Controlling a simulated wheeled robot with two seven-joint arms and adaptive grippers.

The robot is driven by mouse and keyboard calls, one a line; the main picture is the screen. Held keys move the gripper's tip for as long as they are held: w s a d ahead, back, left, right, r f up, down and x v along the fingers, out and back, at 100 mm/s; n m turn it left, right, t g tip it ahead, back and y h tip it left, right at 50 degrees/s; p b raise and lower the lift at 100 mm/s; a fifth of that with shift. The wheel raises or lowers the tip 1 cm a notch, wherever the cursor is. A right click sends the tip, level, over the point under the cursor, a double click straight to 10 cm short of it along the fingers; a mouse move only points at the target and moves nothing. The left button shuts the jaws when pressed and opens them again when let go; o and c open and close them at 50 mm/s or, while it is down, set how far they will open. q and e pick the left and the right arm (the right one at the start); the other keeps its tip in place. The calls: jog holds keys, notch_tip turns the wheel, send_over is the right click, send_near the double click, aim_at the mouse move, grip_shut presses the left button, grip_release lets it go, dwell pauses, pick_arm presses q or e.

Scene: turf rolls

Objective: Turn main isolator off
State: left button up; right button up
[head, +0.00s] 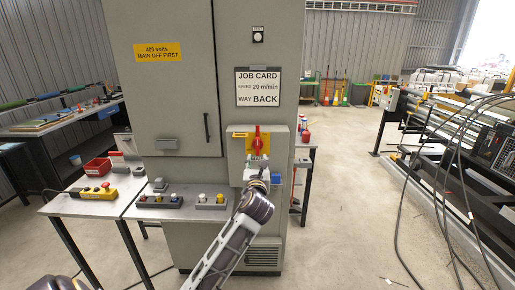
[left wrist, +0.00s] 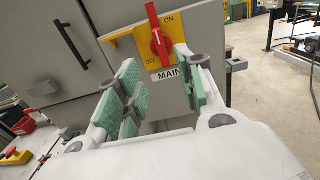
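The main isolator is a red rotary handle (head: 257,138) on a yellow plate (head: 250,147), on a grey box on the cabinet front. The handle stands roughly upright. In the left wrist view, the red handle (left wrist: 158,38) has the word ON beside its upper end, and a MAIN label (left wrist: 170,74) sits below. My left gripper (head: 257,164) is just below and in front of the handle. In the left wrist view, its green-padded fingers (left wrist: 157,65) are apart with nothing between them, and the handle lies beyond them. Contact is not visible. My right gripper is not in view.
A job card (head: 258,87) hangs above the isolator. A bench (head: 150,212) left of the cabinet holds button boxes and a yellow pendant (head: 98,192) with a red button. A small blue item (head: 276,179) is right of my gripper.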

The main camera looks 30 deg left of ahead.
aim_at(258, 146)
pick_arm(q)
jog(key=shift+w, duration=0.1)
jog(key=shift+p+x, duration=0.65)
jog(key=shift+x, duration=6.15)
jog(key=shift+d, duration=0.1)
jog(key=shift+c, duration=0.3)
jog(key=shift+f, duration=0.1)
grip_shut()
